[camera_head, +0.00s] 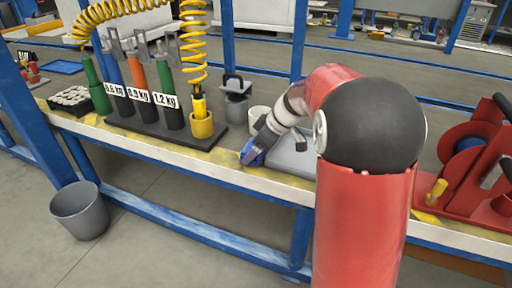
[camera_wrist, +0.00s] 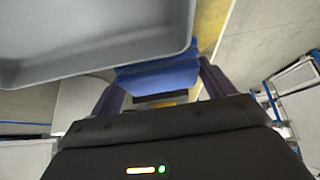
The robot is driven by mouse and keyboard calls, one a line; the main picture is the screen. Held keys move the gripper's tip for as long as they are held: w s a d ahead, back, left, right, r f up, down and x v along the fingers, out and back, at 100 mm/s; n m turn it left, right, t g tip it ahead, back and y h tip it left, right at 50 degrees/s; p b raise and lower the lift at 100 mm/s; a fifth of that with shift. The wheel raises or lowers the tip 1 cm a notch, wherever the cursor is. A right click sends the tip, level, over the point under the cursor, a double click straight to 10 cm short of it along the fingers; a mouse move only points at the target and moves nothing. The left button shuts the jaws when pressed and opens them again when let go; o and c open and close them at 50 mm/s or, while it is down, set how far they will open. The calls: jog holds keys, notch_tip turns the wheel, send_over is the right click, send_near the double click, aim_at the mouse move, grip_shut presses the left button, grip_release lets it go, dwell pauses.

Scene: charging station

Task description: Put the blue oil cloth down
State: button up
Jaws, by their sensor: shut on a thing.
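My gripper (camera_wrist: 160,92) is shut on the blue oil cloth (camera_wrist: 157,76), which shows between its two fingers in the wrist view. In the head view the blue cloth (camera_head: 250,153) is at the end of my red and white arm, at the front edge of the workbench (camera_head: 180,160). A grey tray (camera_head: 290,158) lies on the bench just right of my gripper; its rim also shows close up in the wrist view (camera_wrist: 100,70). I cannot tell whether the cloth touches the bench.
A rack of labelled tools (camera_head: 150,115) with yellow coiled hoses stands left on the bench. A dark pot (camera_head: 236,105) and a white cup (camera_head: 258,115) stand behind my gripper. A red reel machine (camera_head: 475,170) is at right. A grey bin (camera_head: 82,212) stands on the floor.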

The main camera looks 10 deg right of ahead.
jog(key=shift+f, duration=0.2)
jog(key=o, duration=0.9)
jog(key=shift+r, duration=0.1)
jog(key=shift+r+p, duration=0.1)
jog(key=shift+p, duration=0.55)
jog(key=v, duration=0.6)
jog(key=shift+s+r, duration=0.2)
jog(key=shift+r, duration=0.2)
jog(key=shift+s+d+r, duration=0.15)
jog(key=shift+s+r, duration=0.1)
jog(key=s+a+m+h, duration=0.1)
jog(key=s+m, duration=0.2)
jog(key=s, duration=0.5)
jog(key=s+a+m+t+h, duration=0.1)
jog(key=s+m, duration=0.3)
jog(key=s, duration=0.5)
jog(key=s+a+m+h, duration=0.1)
jog(key=s+m+h, duration=0.2)
jog(key=s, duration=0.6)
jog(key=shift+f+m+t, duration=0.3)
jog(key=shift+m+t, duration=0.1)
